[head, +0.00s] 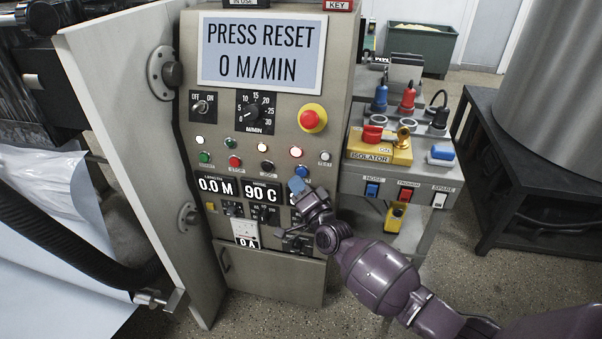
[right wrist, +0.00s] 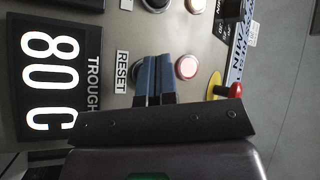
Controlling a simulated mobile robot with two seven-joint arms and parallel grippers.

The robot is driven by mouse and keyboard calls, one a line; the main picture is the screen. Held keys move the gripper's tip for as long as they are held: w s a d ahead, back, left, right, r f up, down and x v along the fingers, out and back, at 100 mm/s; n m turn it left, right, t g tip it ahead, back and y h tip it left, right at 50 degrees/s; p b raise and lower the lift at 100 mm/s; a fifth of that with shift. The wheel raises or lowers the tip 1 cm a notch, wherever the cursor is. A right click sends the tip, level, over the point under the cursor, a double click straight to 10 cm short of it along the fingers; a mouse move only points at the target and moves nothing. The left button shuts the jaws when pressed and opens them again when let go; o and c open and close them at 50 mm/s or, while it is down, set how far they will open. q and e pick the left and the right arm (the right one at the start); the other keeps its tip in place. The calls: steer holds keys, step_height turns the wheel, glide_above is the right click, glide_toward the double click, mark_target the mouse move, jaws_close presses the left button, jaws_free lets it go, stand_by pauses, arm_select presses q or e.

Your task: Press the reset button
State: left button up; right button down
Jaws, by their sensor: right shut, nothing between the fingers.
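The control panel (head: 285,130) stands in the middle of the head view, its screen (head: 261,52) reading "PRESS RESET 0 M/MIN". The reset button (head: 301,171) is at the right of the lower button row, just above my fingertips there. In the right wrist view the "RESET" label (right wrist: 121,73) lies beside a dark round button (right wrist: 137,70), partly hidden behind the fingers. My right gripper (head: 297,186) is shut and empty, its blue fingertips (right wrist: 155,62) pointing at the panel close to the button. Whether they touch it I cannot tell. My left gripper is not in view.
A lit lamp (right wrist: 187,67) sits near the fingertips. Red emergency stop (head: 312,118) is above. Displays (head: 261,193) lie below the buttons. An open cabinet door (head: 125,150) stands left. A side box with switches and a yellow isolator (head: 379,150) stands right.

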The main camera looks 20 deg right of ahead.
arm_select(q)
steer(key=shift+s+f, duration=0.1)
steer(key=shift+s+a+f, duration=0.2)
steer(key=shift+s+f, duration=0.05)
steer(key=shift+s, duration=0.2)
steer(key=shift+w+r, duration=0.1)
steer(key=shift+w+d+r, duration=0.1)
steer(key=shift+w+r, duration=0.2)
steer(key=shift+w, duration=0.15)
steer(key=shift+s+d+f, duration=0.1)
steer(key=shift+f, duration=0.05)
